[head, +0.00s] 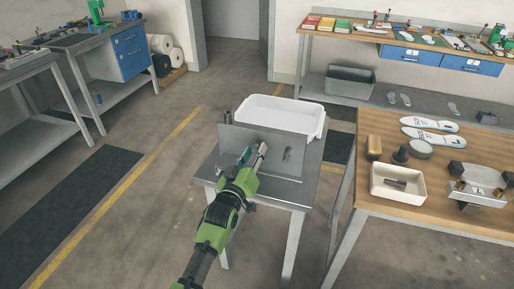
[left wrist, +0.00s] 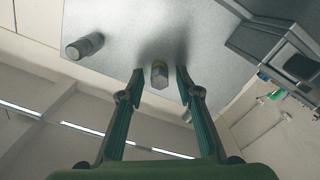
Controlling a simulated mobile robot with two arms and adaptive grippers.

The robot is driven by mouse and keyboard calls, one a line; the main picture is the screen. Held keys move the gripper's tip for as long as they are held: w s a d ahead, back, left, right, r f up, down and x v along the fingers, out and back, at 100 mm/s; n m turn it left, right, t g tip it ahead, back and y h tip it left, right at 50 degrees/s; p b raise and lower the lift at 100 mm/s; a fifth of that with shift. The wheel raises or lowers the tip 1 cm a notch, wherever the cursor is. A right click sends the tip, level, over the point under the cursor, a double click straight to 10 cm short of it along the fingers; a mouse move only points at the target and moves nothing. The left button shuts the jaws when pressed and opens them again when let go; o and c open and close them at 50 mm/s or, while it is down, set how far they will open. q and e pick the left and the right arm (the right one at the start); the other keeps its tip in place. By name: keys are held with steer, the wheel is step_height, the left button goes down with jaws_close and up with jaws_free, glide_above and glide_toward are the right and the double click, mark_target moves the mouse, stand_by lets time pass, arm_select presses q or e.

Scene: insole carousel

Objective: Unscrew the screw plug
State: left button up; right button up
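A grey upright metal plate (head: 300,152) stands at the front of a small metal table. In the left wrist view the plate (left wrist: 215,40) fills the upper middle. A short hexagonal plug (left wrist: 159,76) sticks out from it, with a brassy ring at its base. My left gripper (head: 254,153) is close to the plate in the head view. In the left wrist view its two fingers (left wrist: 160,74) are open, one on each side of the plug, with gaps visible. The plug is hidden in the head view. My right gripper is not in view.
A grey cylindrical fitting (left wrist: 85,46) projects left of the plug. A white tray (head: 282,112) is behind the plate. A wooden-topped bench (head: 400,225) at the right holds a cream bin (head: 397,184) and insoles (head: 432,136).

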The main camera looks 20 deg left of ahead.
arm_select(q)
steer(key=shift+s+r+m, duration=0.1)
steer(key=shift+r+m, duration=0.05)
steer(key=shift+m, duration=0.25)
steer(key=shift+m+p, duration=0.6)
steer(key=shift+m, duration=0.3)
steer(key=m, duration=0.4)
steer(key=shift+m+p, duration=0.3)
steer(key=m, duration=0.3)
steer(key=shift+m, duration=0.3)
steer(key=m, duration=0.6)
steer(key=shift+m, duration=0.3)
steer(key=m, duration=0.4)
steer(key=shift+b, duration=0.3)
steer(key=m, duration=0.2)
steer(key=shift+m, duration=0.3)
jaws_close()
steer(key=n, duration=0.6)
steer(key=shift+p, duration=0.3)
steer(key=n+p, duration=0.1)
steer(key=n, duration=0.5)
steer(key=shift+p, duration=0.3)
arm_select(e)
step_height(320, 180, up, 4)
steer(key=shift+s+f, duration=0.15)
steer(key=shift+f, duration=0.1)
